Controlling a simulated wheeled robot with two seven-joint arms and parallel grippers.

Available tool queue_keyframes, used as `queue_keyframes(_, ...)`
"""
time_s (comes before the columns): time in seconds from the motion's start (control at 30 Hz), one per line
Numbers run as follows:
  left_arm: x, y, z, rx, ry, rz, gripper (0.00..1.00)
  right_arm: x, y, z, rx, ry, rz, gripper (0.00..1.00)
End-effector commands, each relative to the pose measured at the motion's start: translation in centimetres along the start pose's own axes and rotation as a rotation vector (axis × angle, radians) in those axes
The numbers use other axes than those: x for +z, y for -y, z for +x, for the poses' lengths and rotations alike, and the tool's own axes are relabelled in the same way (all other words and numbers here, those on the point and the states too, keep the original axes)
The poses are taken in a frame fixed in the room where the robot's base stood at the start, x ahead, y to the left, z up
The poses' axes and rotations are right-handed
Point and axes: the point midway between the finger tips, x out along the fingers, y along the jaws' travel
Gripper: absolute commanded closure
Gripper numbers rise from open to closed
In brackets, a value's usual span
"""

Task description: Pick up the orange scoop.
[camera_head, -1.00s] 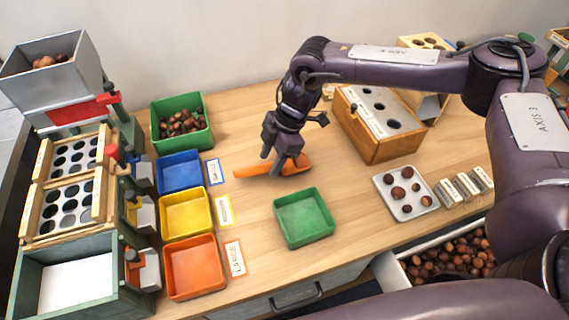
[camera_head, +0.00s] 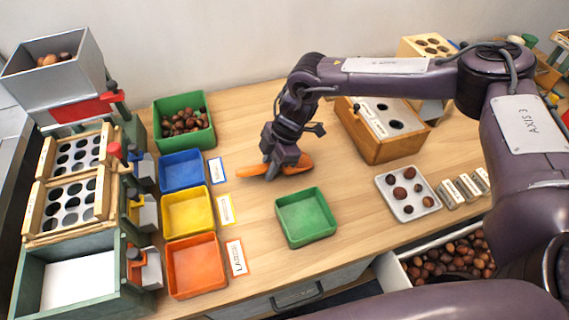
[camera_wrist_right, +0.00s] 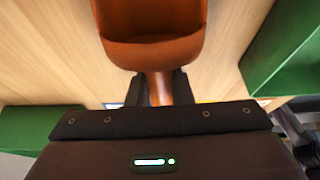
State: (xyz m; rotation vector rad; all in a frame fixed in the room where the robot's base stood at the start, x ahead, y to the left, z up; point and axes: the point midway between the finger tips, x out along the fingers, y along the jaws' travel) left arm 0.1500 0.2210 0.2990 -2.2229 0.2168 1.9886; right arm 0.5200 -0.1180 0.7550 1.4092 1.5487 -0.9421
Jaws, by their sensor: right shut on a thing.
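The orange scoop (camera_head: 300,163) lies on the wooden table, behind the empty green tray and to the right of the blue tray. My right gripper (camera_head: 272,174) is shut on it from above, at its narrow part. In the right wrist view, the scoop's bowl (camera_wrist_right: 152,48) points away from the gripper, and its narrow handle runs between the two dark fingertips (camera_wrist_right: 160,88). I cannot tell whether the scoop touches the table. My left gripper is not in view.
An empty green tray (camera_head: 333,232) stands just in front. Blue (camera_head: 163,187), yellow (camera_head: 165,229) and orange (camera_head: 170,284) trays stand left, beside the sorter. A green bin (camera_head: 158,137) of chestnuts is behind them. A wooden box with holes (camera_head: 385,150) stands right.

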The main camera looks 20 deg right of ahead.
Motion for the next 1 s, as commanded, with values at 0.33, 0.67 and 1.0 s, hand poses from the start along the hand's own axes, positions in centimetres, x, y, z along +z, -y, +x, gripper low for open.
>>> queue_keyframes(0.33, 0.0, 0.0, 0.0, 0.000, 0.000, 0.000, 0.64, -0.6, -0.1, -1.3, 0.003, -0.002, -0.001, 1.00)
queue_keyframes(0.67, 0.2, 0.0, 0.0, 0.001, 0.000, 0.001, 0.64, -3.5, -0.1, -8.2, 0.006, -0.002, -0.003, 1.00)
queue_keyframes(1.0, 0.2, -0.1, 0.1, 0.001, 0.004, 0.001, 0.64, -6.7, -0.1, -15.9, 0.004, 0.000, -0.002, 1.00)
